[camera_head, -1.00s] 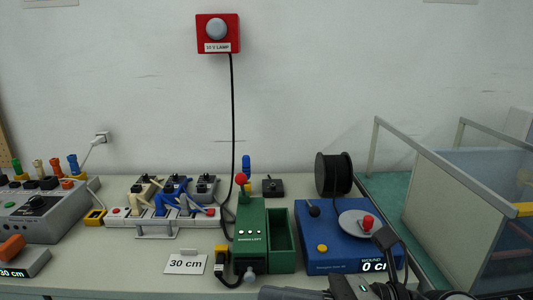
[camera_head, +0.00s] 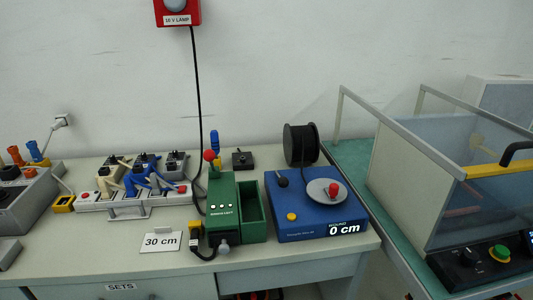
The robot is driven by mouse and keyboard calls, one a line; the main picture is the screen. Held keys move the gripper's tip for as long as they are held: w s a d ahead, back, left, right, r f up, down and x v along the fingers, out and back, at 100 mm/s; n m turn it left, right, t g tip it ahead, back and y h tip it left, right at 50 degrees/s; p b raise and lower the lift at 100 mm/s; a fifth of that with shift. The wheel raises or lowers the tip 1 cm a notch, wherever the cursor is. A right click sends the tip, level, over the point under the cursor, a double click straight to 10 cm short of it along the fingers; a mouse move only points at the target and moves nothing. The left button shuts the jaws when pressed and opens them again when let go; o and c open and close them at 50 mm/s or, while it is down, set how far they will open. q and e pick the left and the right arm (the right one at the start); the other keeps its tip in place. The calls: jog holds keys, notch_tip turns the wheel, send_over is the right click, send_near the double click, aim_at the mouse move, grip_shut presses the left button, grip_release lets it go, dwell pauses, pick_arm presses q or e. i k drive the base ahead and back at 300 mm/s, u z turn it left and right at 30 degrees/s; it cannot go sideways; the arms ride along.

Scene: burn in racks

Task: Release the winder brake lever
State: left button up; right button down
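The blue winder (camera_head: 318,217) sits at the right part of the bench. Its display reads "WOUND 0 cm". On its top a short lever with a black knob (camera_head: 283,182) stands at the back left. A grey disc with a red knob (camera_head: 333,189) lies at the right, and a yellow button (camera_head: 292,216) is at the front left. I cannot tell the lever's brake state from here. A black spool (camera_head: 301,145) stands behind the winder. Neither of my grippers is in view.
Left of the winder is a green device (camera_head: 223,205) with a red-topped lever and an open bin. A power strip (camera_head: 135,195) with plugs is further left. A clear-walled enclosure (camera_head: 430,185) is at the right.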

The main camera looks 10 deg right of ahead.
aim_at(282, 182)
jog(key=u, duration=3.2)
jog(key=k, duration=0.9)
jog(key=z, duration=1.8)
jog(key=i, duration=0.5)
jog(key=u, duration=0.25)
